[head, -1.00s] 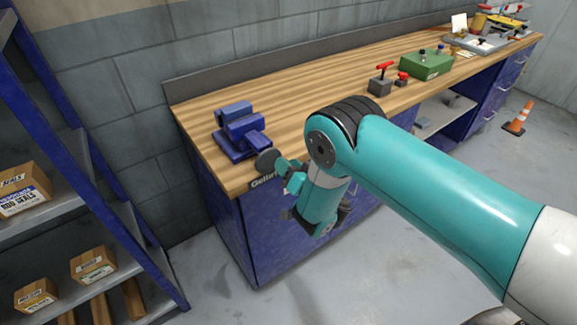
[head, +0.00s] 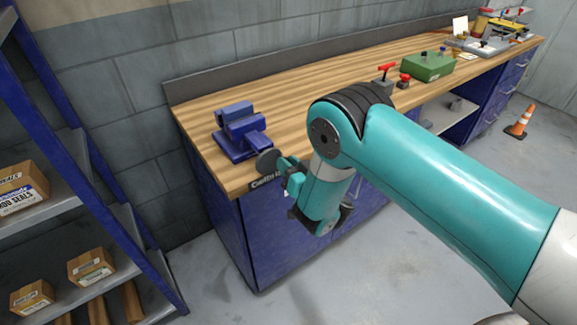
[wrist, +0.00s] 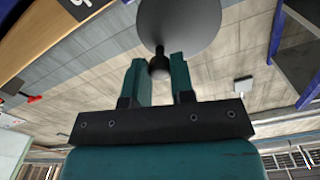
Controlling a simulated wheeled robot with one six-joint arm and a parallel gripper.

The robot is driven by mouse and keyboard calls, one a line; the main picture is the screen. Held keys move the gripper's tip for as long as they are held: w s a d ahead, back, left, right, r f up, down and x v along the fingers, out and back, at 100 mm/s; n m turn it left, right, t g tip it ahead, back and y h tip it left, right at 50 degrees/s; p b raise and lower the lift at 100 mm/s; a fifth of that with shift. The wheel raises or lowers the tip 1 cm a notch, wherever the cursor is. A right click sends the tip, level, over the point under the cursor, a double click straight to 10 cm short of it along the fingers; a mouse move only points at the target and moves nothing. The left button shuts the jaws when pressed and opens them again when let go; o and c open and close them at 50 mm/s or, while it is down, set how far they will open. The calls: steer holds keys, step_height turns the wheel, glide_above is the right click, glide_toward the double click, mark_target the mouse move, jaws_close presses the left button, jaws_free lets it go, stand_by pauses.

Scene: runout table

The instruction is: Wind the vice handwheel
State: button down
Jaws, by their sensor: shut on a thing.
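The blue vice (head: 240,132) stands on the near left end of the wooden bench. Its handwheel (head: 267,160) is a grey disc at the bench's front edge, facing my arm. In the wrist view the handwheel (wrist: 178,22) fills the top middle, with a dark knob (wrist: 159,66) standing out from it. My gripper (wrist: 160,70) has its two teal fingers on either side of this knob and is shut on it. In the head view my gripper (head: 284,168) is beside the wheel, and the knob is hidden or too small to make out.
The wooden bench top (head: 300,95) is clear between the vice and a red-handled device (head: 386,72). A green box (head: 427,66) stands farther along. A shelf rack with cartons (head: 92,266) is at the left. An orange cone (head: 521,120) stands on the floor at the right.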

steer(key=shift+s+a+r+n+b, duration=0.1)
steer(key=shift+a+r+n+b, duration=0.1)
steer(key=shift+n+b, duration=0.5)
steer(key=shift+s+a+r+n+b, duration=0.15)
steer(key=shift+n+b, duration=0.25)
steer(key=shift+n, duration=0.6)
steer(key=shift+w+d, duration=0.1)
steer(key=shift+n+b, duration=0.75)
steer(key=shift+n, duration=0.15)
steer(key=shift+s+a+r+n, duration=0.2)
steer(key=shift+a+r+n, duration=0.1)
steer(key=shift+n, duration=0.6)
steer(key=shift+s+a+f+n+b, duration=0.1)
steer(key=shift+s+a+n+b, duration=0.1)
steer(key=shift+n+b, duration=0.65)
steer(key=c, duration=1.1)
jaws_free()
steer(key=shift+r+n, duration=0.2)
steer(key=shift+n, duration=0.05)
